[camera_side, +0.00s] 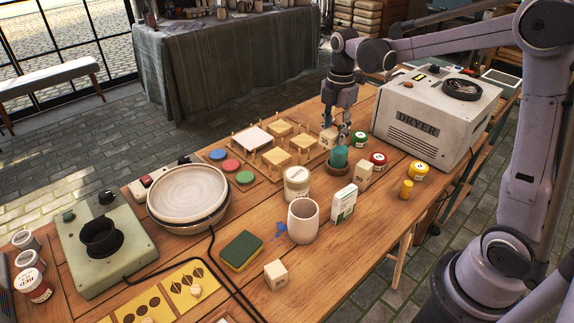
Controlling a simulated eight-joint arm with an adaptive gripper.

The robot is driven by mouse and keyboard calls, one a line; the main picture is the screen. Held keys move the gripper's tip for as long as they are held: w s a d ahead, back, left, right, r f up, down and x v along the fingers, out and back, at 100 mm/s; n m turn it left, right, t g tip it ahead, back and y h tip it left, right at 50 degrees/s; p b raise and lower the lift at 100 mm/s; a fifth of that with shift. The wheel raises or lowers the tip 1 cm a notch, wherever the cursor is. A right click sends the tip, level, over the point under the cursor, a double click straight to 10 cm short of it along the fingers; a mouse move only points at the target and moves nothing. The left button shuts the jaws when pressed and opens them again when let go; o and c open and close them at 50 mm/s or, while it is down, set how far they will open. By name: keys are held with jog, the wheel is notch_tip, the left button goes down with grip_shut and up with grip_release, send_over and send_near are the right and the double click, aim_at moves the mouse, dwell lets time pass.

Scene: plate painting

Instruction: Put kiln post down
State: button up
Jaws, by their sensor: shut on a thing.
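My gripper (344,141) points straight down over the right half of the wooden table. Its fingers are shut on the top of a teal, rounded piece, which I take to be the kiln post (340,157). The kiln post is upright, and its lower end is at a round brown holder (338,171). I cannot tell whether it touches the bottom of the holder. The fingers hide part of its top.
Close around are a pale block (328,138), a green-labelled jar (360,139), a red-lidded jar (377,161), a lettered block (364,174) and a white carton (343,203). The dryer (428,122) stands to the right. Bare table lies at the front right.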

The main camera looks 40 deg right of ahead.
send_over(302, 171)
notch_tip(302, 171, down, 5)
jog(key=shift+r, duration=0.1)
jog(key=shift+f, duration=2.1)
jog(key=shift+f, duration=0.1)
jog(key=o, duration=1.2)
